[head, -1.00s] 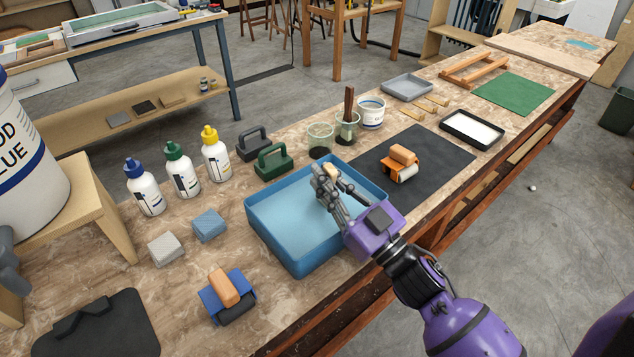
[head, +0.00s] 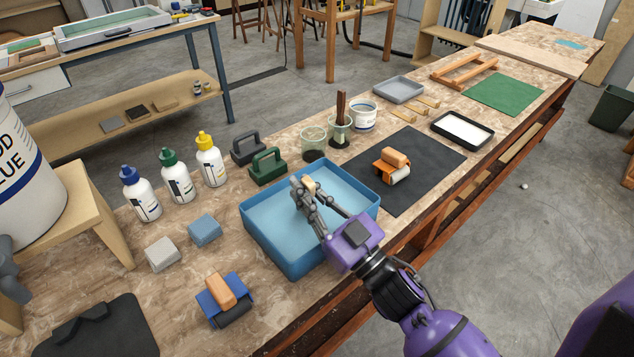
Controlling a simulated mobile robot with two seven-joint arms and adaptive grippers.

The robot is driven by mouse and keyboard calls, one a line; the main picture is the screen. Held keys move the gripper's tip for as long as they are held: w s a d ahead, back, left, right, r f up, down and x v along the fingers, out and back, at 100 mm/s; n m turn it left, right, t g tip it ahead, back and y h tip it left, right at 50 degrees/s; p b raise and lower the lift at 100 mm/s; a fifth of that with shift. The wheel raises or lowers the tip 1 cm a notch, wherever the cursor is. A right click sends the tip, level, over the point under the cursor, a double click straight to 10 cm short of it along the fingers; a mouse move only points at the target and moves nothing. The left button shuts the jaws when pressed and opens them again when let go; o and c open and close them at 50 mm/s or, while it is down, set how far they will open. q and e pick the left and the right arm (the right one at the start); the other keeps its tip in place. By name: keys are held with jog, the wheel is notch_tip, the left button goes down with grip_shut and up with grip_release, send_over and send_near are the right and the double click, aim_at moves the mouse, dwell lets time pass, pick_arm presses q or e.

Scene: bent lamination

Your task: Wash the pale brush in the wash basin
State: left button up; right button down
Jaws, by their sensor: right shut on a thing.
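The blue wash basin (head: 262,232) stands on the marbled bench near its front edge. My right gripper (head: 304,188) reaches into it from the lower right and is shut on the pale brush (head: 309,184). Only a small beige part of the brush shows between the fingers. The rest of it is hidden, so I cannot tell whether it touches the basin floor.
Green (head: 268,166) and grey (head: 248,148) handled blocks stand behind the basin, with glass jars (head: 313,139) nearby. Bottles (head: 175,178) and sponges (head: 205,229) stand left.

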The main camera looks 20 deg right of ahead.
pick_arm(q)
jog(key=shift+w+r, duration=0.3)
jog(key=shift+w, duration=0.2)
pick_arm(e)
jog(key=shift+s+a, duration=0.3)
jog(key=shift+a, duration=0.5)
pick_arm(q)
jog(key=shift+s, duration=0.1)
pick_arm(e)
jog(key=shift+d, duration=0.1)
